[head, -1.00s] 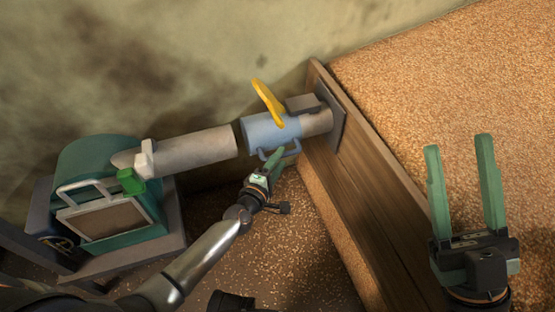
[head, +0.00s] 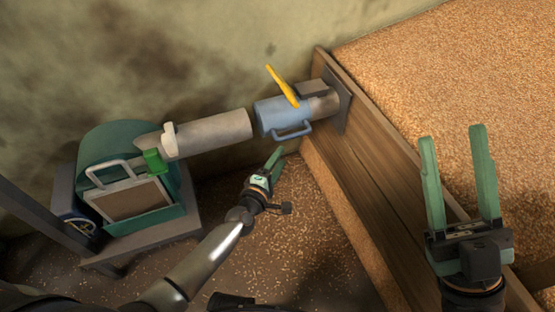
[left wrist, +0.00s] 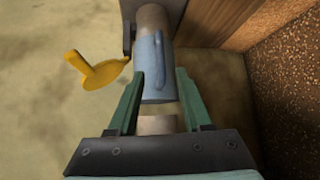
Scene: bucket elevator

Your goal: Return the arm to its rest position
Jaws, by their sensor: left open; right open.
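My left gripper (head: 275,163) is open and empty, just below the blue pipe sleeve (head: 281,117) and its looped handle, with a small gap between them in the head view. In the left wrist view, the open fingers of my left gripper (left wrist: 160,95) point toward the blue sleeve (left wrist: 150,52), which lies beyond and between them. My right gripper (head: 459,180) is open and empty above the grain at the right, its green fingers pointing up in the picture.
A yellow lever (head: 281,85) stands above the sleeve; a grey pipe (head: 213,134) leads left to a green machine (head: 120,155). A wooden wall (head: 375,185) bounds the grain (head: 455,75). Scattered grain covers the floor (head: 285,250).

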